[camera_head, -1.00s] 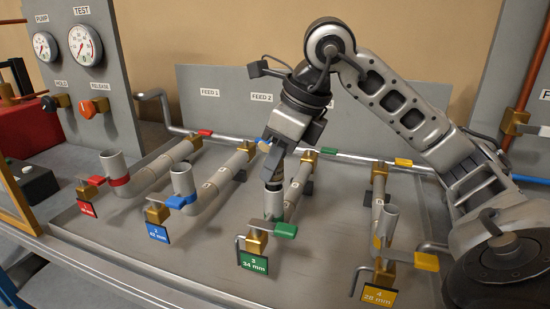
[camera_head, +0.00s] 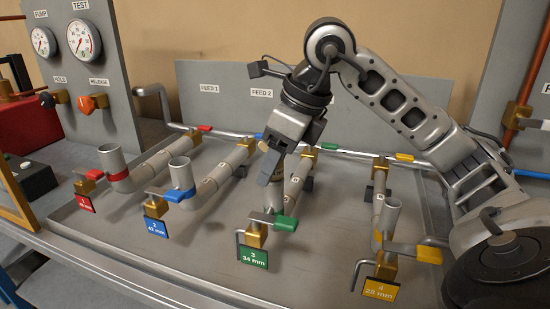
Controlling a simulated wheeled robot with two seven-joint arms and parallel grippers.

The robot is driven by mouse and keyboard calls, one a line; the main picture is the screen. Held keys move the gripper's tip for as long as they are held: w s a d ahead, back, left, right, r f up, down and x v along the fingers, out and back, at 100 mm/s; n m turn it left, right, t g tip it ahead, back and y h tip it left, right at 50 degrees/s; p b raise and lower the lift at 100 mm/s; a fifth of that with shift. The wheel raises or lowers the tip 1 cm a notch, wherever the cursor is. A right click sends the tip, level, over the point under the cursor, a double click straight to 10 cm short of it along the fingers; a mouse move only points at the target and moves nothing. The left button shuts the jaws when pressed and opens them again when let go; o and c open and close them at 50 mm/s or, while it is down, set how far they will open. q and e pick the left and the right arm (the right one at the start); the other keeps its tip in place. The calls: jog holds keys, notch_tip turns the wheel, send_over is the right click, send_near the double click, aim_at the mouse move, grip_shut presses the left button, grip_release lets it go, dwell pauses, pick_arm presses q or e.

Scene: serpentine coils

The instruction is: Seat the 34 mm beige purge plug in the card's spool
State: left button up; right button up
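The green card (camera_head: 253,258), marked 3 and 34 mm, hangs at the front of the third pipe run. Its upright spool (camera_head: 275,199) stands behind the green-handled valve (camera_head: 286,223). My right gripper (camera_head: 268,172) points down at the top of this spool and covers its mouth. The fingers are seen nearly edge-on, so their opening does not show. My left gripper is not in view.
Upright spools with red (camera_head: 113,163), blue (camera_head: 181,173) and yellow (camera_head: 390,216) markings stand on either side. A panel with two gauges (camera_head: 84,39) and an orange release knob (camera_head: 88,104) is at left. The tray (camera_head: 180,265) is bare in front.

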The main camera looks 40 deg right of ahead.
pick_arm(q)
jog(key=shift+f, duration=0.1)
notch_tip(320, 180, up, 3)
jog(key=p, duration=0.5)
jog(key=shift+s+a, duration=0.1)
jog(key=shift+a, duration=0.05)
pick_arm(e)
jog(key=v, duration=1.6)
